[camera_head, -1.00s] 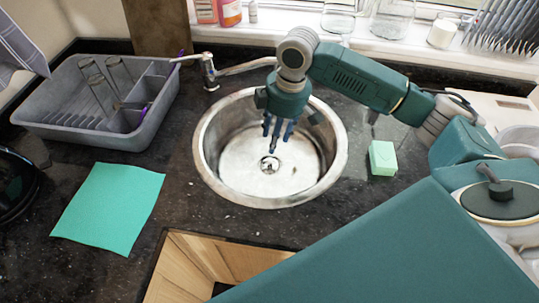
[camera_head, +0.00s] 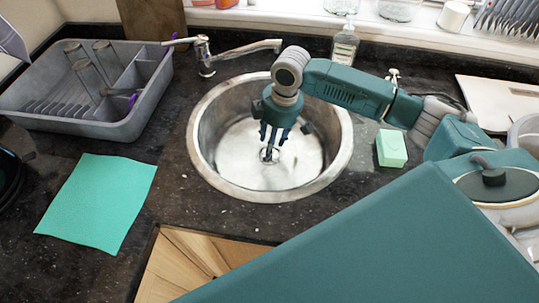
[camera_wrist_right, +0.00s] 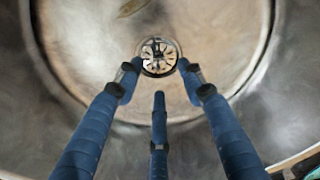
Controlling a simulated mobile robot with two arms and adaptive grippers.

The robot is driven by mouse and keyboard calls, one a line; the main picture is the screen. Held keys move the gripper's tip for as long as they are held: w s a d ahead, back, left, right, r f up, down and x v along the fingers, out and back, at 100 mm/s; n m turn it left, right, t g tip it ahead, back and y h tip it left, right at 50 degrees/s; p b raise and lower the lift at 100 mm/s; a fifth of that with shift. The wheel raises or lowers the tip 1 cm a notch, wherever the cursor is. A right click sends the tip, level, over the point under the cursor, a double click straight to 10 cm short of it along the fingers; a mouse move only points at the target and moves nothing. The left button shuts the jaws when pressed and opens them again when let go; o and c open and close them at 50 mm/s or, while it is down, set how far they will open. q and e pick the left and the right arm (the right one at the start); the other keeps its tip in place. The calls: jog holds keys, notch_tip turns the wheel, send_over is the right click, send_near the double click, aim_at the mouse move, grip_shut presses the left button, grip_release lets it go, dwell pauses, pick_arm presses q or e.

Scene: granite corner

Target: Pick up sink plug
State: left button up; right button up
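The round steel sink (camera_head: 207,150) is set in the dark counter. A round slotted metal piece (camera_wrist_right: 159,56) sits at the drain in the sink floor; I cannot tell if it is the sink plug or a drain grate. In the head view this piece (camera_head: 269,154) is partly hidden by my fingers. My right gripper (camera_wrist_right: 159,80) points down over it, with blue fingers spread apart and nothing between them. Its fingertips also show in the head view (camera_head: 271,150), close above the drain; the exact gap is unclear. My left gripper is not in view.
A small dark piece (camera_head: 307,127) shows at the sink's right wall. The tap (camera_head: 205,58) stands behind the sink. A grey dish rack (camera_head: 130,122) and green cloth (camera_head: 98,200) lie left, a pale green block (camera_head: 391,150) right. A soap bottle (camera_head: 345,45) stands behind.

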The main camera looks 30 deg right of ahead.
notch_tip(320, 180, down, 4)
jog(key=shift+w+a, duration=0.1)
jog(key=shift+a, duration=0.05)
grip_shut()
jog(key=shift+r, duration=0.1)
notch_tip(320, 180, up, 20)
jog(key=shift+b, duration=0.3)
dwell(0.4)
